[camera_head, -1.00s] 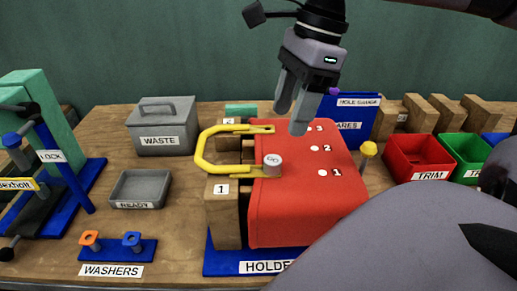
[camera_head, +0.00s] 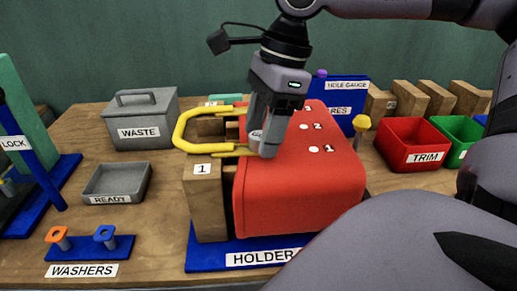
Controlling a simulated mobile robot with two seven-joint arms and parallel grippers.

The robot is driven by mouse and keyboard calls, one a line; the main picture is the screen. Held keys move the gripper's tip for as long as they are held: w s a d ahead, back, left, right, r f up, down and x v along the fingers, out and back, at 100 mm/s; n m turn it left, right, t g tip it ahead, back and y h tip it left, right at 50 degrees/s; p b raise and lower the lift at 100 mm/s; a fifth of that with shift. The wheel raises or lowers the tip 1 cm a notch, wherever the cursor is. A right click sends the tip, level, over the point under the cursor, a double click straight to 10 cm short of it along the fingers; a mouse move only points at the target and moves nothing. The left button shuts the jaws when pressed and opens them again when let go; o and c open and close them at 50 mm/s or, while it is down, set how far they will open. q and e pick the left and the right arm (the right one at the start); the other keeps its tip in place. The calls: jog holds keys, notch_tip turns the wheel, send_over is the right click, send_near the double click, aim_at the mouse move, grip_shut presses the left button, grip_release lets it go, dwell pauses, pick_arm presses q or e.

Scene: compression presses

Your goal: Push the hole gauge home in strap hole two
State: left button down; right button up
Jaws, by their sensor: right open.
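A red block (camera_head: 300,195) sits in the blue holder (camera_head: 205,258). White spots beside the numbers 1 (camera_head: 314,150) and 2 (camera_head: 304,126) show on its top; spot 3 is hidden behind my right gripper (camera_head: 263,147). That gripper is open and points down, its fingers at a grey round cap (camera_head: 256,135) by the near end of the yellow U-shaped handle (camera_head: 183,128). The near finger partly covers the cap; I cannot tell whether they touch. The HOLE GAUGE label (camera_head: 346,84) is on a blue stand at the back, with a small purple piece (camera_head: 321,73) beside it. My left gripper is out of view.
A yellow-topped peg (camera_head: 361,123) stands right of the red block. The grey WASTE bin (camera_head: 146,118) and READY tray (camera_head: 117,184) are left, with the WASHERS stand (camera_head: 88,246) in front. The red TRIM bin (camera_head: 412,146) and wooden blocks (camera_head: 408,97) are right.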

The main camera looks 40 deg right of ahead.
aim_at(256, 135)
jog(key=shift+c, duration=0.6)
grip_shut()
jog(key=shift+r, duration=0.2)
jog(key=shift+r+p, duration=0.25)
jog(key=shift+p, duration=0.1)
jog(key=shift+r, duration=0.1)
jog(key=shift+r+p, duration=0.55)
jog(key=shift+r, duration=0.05)
jog(key=shift+r, duration=0.3)
jog(key=shift+r+p, duration=0.1)
jog(key=shift+p, duration=0.2)
